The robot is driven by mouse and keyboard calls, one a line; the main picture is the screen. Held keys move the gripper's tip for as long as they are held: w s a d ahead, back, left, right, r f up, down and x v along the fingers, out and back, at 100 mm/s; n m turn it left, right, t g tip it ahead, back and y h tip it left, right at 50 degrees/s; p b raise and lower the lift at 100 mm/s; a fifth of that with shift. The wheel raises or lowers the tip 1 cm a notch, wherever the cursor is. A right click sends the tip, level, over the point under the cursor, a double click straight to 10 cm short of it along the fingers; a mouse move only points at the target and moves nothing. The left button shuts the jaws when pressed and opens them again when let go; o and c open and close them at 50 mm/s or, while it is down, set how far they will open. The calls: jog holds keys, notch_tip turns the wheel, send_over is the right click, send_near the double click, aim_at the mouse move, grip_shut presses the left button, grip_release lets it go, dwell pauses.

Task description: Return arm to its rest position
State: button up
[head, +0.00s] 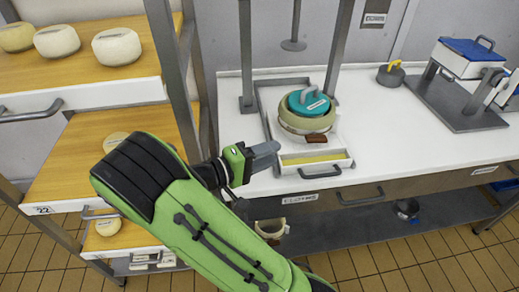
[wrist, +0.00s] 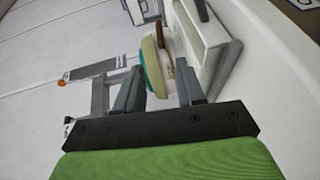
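My green arm (head: 200,220) reaches up from the bottom of the head view, bent at a black joint. My gripper (head: 272,152) is over the front left edge of the white counter, left of the press tray. In the wrist view my gripper (wrist: 160,80) has its two grey fingers apart with nothing held between them. Beyond the fingertips the cheese mould with a teal lid (wrist: 152,65) shows in the background, apart from the fingers.
A press with a cream mould and teal lid (head: 308,102) stands on the counter (head: 370,135). A drawer-like tray (head: 316,163) lies just right of my gripper. A shelf rack with cheeses (head: 117,47) stands close at left. A blue-lidded device (head: 468,58) is at right.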

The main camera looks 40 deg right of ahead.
jog(key=a, duration=0.2)
jog(key=shift+w+a+r, duration=0.15)
jog(key=shift+a, duration=0.2)
